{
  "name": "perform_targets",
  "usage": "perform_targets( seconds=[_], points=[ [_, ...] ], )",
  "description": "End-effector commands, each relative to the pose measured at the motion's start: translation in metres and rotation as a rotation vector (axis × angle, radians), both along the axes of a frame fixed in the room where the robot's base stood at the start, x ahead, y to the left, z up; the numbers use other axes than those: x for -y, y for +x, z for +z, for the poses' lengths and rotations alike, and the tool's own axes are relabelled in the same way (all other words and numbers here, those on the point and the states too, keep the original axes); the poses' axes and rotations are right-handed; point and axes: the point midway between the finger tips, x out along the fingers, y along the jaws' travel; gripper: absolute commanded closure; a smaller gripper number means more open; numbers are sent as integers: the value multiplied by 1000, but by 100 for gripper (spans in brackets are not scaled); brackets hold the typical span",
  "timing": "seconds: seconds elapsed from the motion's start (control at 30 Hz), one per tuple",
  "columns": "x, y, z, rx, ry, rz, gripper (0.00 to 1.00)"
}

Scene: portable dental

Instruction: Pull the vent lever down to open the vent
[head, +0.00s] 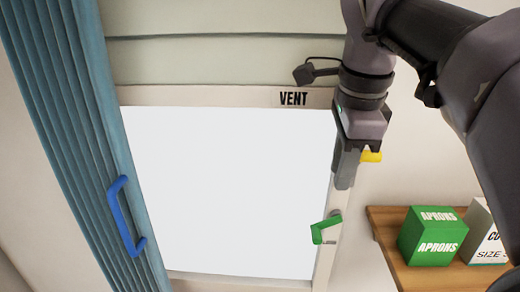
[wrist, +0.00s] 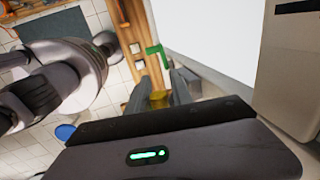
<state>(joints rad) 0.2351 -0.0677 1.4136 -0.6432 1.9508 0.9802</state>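The white vent panel (head: 230,190) fills the middle of the head view, with a VENT label (head: 293,98) above its upper right corner. A small yellow lever-like piece (head: 371,156) shows just right of my gripper (head: 345,168), mostly hidden behind it. In the wrist view the yellow piece (wrist: 158,99) lies between the two spread fingers of my gripper (wrist: 162,85); I cannot tell whether they touch it.
A wooden shelf (head: 385,222) at the lower right carries a green APRONS box (head: 433,238) and a white box (head: 487,232). A pleated blue curtain or door (head: 85,120) with a blue handle (head: 124,215) stands at the left.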

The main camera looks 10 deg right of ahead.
Motion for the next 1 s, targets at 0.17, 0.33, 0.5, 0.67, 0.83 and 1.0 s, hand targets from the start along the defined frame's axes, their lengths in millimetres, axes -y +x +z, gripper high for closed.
perform_targets(
  seconds=[0.17,0.33,0.5,0.67,0.83,1.0],
  points=[
    [0,0,0,0,0,0,73],
    [0,0,0,0,0,1,97],
    [0,0,0,0,0,1,100],
    [0,0,0,0,-1,1,100],
    [0,0,0,0,-1,1,100],
    [0,0,0,0,-1,1,100]
  ],
)
